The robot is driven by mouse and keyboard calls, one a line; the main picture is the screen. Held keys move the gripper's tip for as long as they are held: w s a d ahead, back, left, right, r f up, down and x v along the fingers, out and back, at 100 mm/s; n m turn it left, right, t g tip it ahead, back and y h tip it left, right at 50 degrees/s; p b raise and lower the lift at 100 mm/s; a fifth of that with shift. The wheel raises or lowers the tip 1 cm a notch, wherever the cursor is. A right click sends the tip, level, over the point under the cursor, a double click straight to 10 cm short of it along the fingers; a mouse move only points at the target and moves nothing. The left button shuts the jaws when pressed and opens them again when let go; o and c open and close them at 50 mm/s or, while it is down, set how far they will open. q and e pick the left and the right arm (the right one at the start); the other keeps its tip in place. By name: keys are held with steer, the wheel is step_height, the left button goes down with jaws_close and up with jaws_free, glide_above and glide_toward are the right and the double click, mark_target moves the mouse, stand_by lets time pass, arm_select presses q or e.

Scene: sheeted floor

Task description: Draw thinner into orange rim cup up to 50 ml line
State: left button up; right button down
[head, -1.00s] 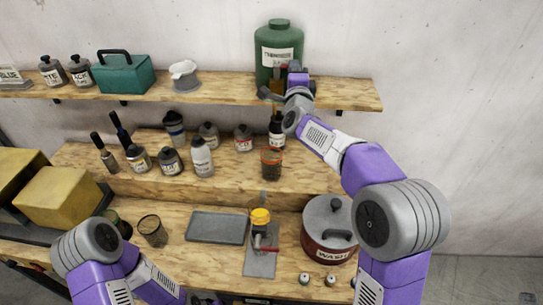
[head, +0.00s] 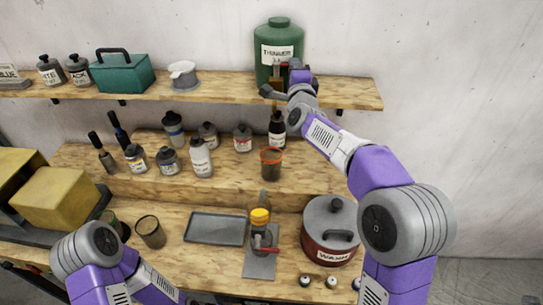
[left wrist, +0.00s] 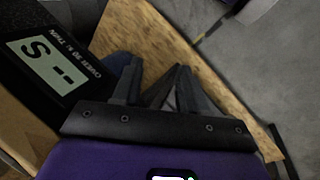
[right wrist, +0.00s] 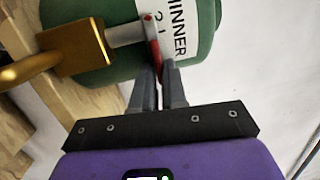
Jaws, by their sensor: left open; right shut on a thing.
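The green thinner container (head: 280,42) stands on the upper shelf with its label facing out. In the right wrist view its brass tap (right wrist: 85,50) has a red lever (right wrist: 154,45). My right gripper (right wrist: 158,75) is shut on that lever; the head view shows the gripper (head: 291,74) in front of the container. The orange rim cup (head: 271,166) stands upright on the raised step below the container. Its fill level and 50 ml line are too small to read. My left gripper (left wrist: 157,78) is open and empty, low over the bench's left side.
A black unit with a lit display (left wrist: 50,65) is beside my left gripper. Several bottles line the step left of the orange rim cup.

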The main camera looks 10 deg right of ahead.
steer(key=shift+d+r+n+y+b, duration=0.1)
steer(key=shift+r+n+y+b, duration=0.45)
steer(key=shift+b, duration=0.8)
